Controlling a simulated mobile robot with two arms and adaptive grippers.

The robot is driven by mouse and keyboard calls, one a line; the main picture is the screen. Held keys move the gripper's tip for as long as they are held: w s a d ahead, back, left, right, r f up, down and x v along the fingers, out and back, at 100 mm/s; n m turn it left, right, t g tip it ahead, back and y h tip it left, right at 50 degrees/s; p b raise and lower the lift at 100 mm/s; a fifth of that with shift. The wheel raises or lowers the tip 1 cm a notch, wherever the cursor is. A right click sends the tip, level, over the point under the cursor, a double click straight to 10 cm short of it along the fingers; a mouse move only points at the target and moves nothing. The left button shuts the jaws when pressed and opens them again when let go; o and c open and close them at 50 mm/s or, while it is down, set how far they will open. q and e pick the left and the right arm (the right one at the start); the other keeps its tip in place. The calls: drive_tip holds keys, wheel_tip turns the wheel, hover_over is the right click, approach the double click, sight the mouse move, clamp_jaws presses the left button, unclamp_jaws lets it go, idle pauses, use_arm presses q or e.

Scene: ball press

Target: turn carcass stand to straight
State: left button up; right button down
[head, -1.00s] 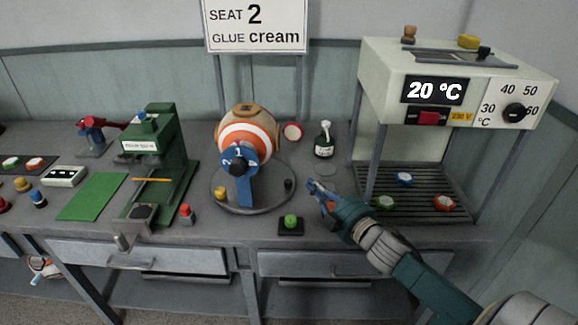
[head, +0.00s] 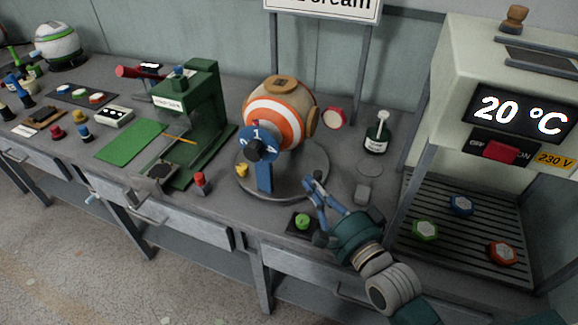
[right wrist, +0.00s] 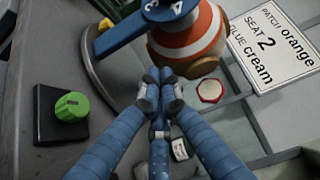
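In the right wrist view the blue stand arm (right wrist: 128,32) and the ball (right wrist: 186,45) show at the top. My right gripper (head: 313,184) is at the base's front right edge, apart from the ball. In the right wrist view its blue fingers (right wrist: 161,78) come together at the tips with nothing seen between them. My left gripper is not in view.
A black box with a green knob (head: 302,221) sits just left of my right gripper. A dark bottle (head: 376,134) and a red-rimmed disc (head: 334,118) stand behind. A green press (head: 192,115) is left; an oven with a slatted shelf (head: 470,235) is right.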

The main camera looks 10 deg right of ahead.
sight(281, 139)
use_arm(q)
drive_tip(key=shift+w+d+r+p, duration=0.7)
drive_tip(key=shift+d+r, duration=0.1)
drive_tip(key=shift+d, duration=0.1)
use_arm(e)
drive_tip(key=w+a, duration=0.4)
drive_tip(key=w, duration=0.2)
drive_tip(key=shift+w+a, duration=0.2)
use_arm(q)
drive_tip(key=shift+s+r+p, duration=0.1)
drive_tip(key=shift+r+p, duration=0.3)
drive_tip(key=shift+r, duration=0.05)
use_arm(e)
drive_tip(key=shift+w+a, duration=0.3)
drive_tip(key=shift+a, duration=0.65)
drive_tip(key=shift+d, duration=0.1)
